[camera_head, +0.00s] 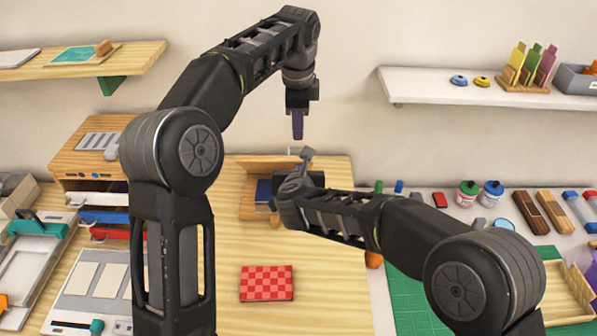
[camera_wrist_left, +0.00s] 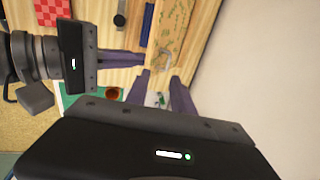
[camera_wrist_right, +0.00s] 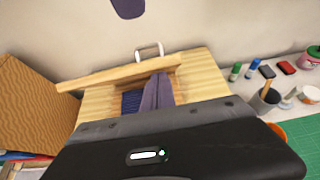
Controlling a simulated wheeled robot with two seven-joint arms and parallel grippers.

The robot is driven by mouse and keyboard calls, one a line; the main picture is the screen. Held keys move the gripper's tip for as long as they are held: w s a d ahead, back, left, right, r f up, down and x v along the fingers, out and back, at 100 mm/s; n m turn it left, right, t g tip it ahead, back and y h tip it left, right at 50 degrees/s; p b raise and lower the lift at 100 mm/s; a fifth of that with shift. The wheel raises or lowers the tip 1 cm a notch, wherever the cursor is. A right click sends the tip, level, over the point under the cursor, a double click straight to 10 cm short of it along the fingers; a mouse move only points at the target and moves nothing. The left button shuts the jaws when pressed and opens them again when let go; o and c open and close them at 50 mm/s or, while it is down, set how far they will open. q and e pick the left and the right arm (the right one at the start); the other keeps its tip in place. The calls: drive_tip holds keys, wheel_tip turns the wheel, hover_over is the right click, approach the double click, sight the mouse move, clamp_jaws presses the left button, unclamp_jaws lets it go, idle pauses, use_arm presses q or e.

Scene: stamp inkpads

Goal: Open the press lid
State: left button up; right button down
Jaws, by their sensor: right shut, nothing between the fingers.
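The wooden press (camera_head: 248,205) stands at the back of the table with a blue pad (camera_head: 263,188) inside. Its lid (camera_wrist_right: 105,76) is tilted up off the base, and a metal handle (camera_wrist_right: 149,50) shows beyond its edge. My right gripper (camera_wrist_right: 158,88) is shut and empty, its purple fingers over the blue pad at the lid's near edge; whether they touch the lid is unclear. My left gripper (camera_wrist_left: 161,82) is open and empty, pointing down above the press; it also shows in the head view (camera_head: 297,127). My right forearm hides part of the press.
A red checkered block (camera_head: 266,283) lies on the table in front. A wooden drawer cabinet (camera_head: 92,150) stands left of the press. Ink jars (camera_head: 467,194) and small bottles stand on the right. A white shelf (camera_head: 430,88) hangs at upper right.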

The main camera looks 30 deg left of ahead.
use_arm(q)
drive_tip(key=shift+v, duration=1.15)
use_arm(e)
drive_tip(key=shift+a+f, duration=0.15)
drive_tip(key=shift+f, duration=0.05)
use_arm(q)
drive_tip(key=shift+w+a, duration=0.1)
drive_tip(key=shift+a, duration=0.05)
